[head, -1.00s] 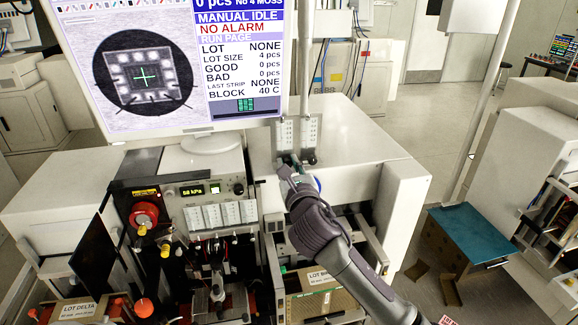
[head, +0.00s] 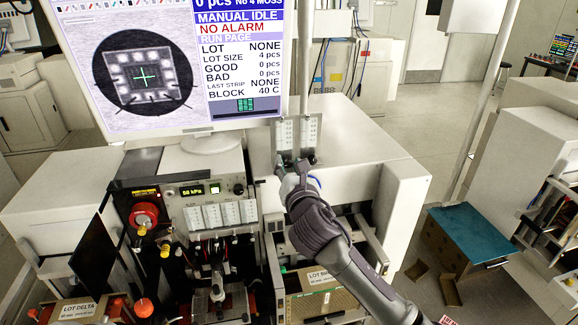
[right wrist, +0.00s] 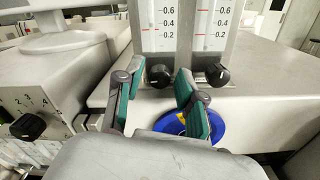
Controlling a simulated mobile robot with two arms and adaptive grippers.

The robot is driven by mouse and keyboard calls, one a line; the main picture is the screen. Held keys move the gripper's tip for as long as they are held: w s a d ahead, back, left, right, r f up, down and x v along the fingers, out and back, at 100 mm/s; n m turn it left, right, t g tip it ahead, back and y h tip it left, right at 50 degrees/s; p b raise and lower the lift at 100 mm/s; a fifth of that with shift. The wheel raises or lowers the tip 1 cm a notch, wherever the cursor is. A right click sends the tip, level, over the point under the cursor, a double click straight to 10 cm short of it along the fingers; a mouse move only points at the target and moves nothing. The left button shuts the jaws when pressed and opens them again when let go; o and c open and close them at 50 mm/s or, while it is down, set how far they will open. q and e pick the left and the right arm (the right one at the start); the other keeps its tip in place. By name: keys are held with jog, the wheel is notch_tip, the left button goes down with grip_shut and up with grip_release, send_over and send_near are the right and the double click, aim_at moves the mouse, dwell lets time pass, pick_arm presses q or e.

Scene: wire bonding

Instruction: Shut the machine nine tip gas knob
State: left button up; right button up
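Two upright gas flow meters, the left one (right wrist: 162,25) and the right one (right wrist: 214,25), stand side by side in the right wrist view. Each has a black knob at its foot, the left knob (right wrist: 160,76) and the right knob (right wrist: 217,74). I cannot read which is tip gas. My right gripper (right wrist: 158,72) is open, its green-padded fingers apart on either side of the left knob. I cannot tell whether they touch it. In the head view the right gripper (head: 293,165) is just below the meters (head: 298,135). My left gripper is not in view.
A blue round part (right wrist: 207,125) lies behind the right finger. Another black knob (right wrist: 28,126) with numbers is on a panel at left. The monitor (head: 200,60) stands left of the meters. The white machine top (head: 350,135) to the right is clear.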

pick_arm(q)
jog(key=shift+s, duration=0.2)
pick_arm(e)
jog(key=shift+s, duration=0.1)
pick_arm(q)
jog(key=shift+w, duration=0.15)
pick_arm(e)
jog(key=s+d, duration=0.2)
jog(key=s, duration=0.9)
jog(key=shift+s+d, duration=0.15)
jog(key=shift+s, duration=0.15)
